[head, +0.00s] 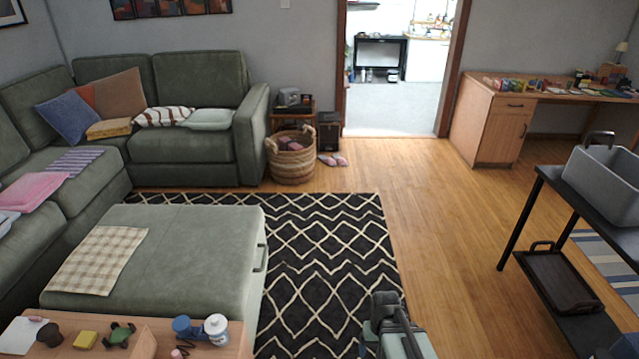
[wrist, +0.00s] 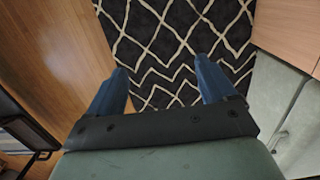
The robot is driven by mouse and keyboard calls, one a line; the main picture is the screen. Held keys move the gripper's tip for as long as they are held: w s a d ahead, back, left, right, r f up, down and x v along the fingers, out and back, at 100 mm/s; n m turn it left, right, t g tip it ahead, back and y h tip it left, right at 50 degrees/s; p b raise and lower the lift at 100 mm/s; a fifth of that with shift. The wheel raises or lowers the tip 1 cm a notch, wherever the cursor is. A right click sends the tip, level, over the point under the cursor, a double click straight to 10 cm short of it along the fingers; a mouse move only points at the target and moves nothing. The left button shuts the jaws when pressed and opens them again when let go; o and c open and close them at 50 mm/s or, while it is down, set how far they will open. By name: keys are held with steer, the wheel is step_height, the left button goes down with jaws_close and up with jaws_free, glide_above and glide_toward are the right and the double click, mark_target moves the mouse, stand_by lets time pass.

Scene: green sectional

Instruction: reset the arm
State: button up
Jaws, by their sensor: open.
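My gripper (wrist: 161,66) shows in the wrist view with its two blue fingers spread wide apart. Nothing is between the fingers. They point down over the black and white patterned rug (wrist: 170,25), above the floor. In the head view my arm shows at the bottom edge, right of the middle, in front of the rug (head: 330,240); the fingertips cannot be made out there.
A green ottoman (head: 190,225) stands left of my arm. A wooden table (head: 235,335) with small items is at the lower left. A black shelf (head: 545,170) with a grey bin (head: 605,180) stands right. Open wooden floor (head: 440,220) lies between rug and shelf.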

steer(key=s+f+g, duration=0.3)
steer(key=s+f, duration=0.5)
steer(key=s, duration=0.5)
steer(key=s+f+g, duration=0.2)
steer(key=s+f, duration=0.6)
steer(key=s, duration=0.5)
steer(key=shift+s+f+g, duration=0.2)
steer(key=shift+f+g, duration=0.05)
steer(key=shift+g, duration=0.15)
